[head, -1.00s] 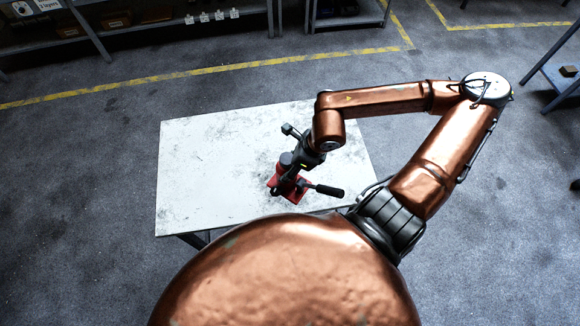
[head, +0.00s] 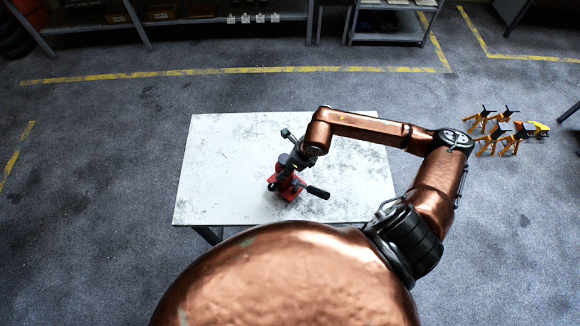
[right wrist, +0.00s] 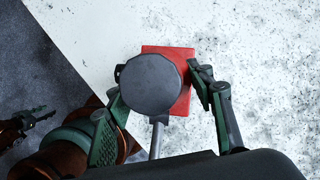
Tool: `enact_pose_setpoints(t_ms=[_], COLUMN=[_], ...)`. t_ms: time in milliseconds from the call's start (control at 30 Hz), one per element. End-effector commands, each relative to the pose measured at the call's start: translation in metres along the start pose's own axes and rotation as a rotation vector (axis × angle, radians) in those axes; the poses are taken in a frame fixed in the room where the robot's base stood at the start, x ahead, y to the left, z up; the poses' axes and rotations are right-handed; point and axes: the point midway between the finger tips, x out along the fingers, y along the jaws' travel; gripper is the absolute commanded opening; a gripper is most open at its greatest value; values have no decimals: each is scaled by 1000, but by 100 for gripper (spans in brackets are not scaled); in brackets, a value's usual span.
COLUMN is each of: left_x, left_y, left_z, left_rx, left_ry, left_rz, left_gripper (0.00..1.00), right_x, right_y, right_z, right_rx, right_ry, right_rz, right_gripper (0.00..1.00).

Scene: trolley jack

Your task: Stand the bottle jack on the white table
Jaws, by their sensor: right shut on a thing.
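The bottle jack (head: 288,185) has a red base, a dark grey body and a handle with a black grip. It is over the middle of the white table (head: 215,190), near its front half. My right gripper (head: 297,161) is shut around the jack's upper part from above. In the right wrist view the jack's round dark top (right wrist: 150,84) sits between the two green fingers, with the red base below it. The jack looks about upright. I cannot tell whether its base touches the table. A dark jaw at the left of the right wrist view looks like my left gripper (right wrist: 25,122).
A shelf rack (head: 190,20) and a grey trolley (head: 390,38) stand at the back. The table top around the jack is clear. My copper body hides the area in front of the table.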

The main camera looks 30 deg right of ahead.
Motion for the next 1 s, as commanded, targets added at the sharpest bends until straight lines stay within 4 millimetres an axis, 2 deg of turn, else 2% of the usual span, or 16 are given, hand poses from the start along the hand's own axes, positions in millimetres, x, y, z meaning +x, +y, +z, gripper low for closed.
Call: enact_pose_setpoints(t_ms=[133, 400, 600, 633, 867, 1000], left_x=[-2, -10, -9, -9, -9, -9], left_y=[0, 0, 0, 0, 0, 0], left_z=[0, -2, -2, -2, -2, -2], left_rx=[0, 0, 0, 0, 0, 0], left_ry=[0, 2, 2, 2, 2, 2], left_rz=[0, 0, 0, 0, 0, 0], left_gripper=[40, 40, 40, 40, 40, 40], right_x=[7, 32, 34, 36, 36, 35], right_y=[-1, -1, -1, -1, -1, -1], right_z=[6, -6, -7, -10, -10, -10], right_rx=[-1, 0, -2, 0, 0, 0], right_ry=[-7, -6, -6, 2, 1, 1], right_rz=[2, 1, 0, 1, 1, 1], right_gripper=[0, 0, 0, 51, 66, 66])
